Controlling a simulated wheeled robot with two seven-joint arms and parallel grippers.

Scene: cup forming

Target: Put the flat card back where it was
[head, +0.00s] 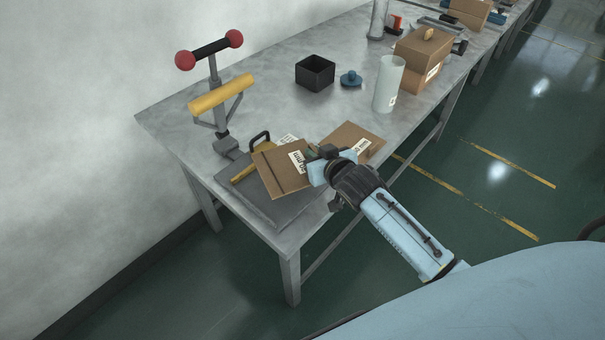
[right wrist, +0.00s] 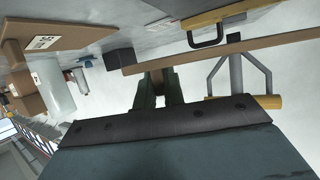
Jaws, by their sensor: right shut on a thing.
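My right gripper (head: 318,168) is shut on a flat brown card (head: 278,172) with a white label, gripping its right edge. The card is over the dark base plate (head: 262,207) of the forming press (head: 220,98); the gap below it is hard to judge. In the right wrist view the held card (right wrist: 235,50) shows edge-on between the fingers (right wrist: 160,88). A second flat card (head: 356,139) with a label lies on the table just right of the gripper; it also shows in the right wrist view (right wrist: 55,34). My left gripper is not in view.
The press has a yellow bar, red knobs and a black handle (head: 259,139) by a yellow strip. Farther back on the metal table (head: 290,105) stand a black open box (head: 315,72), a blue lid-like piece (head: 351,79), a white cylinder (head: 389,84) and cardboard boxes (head: 424,52).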

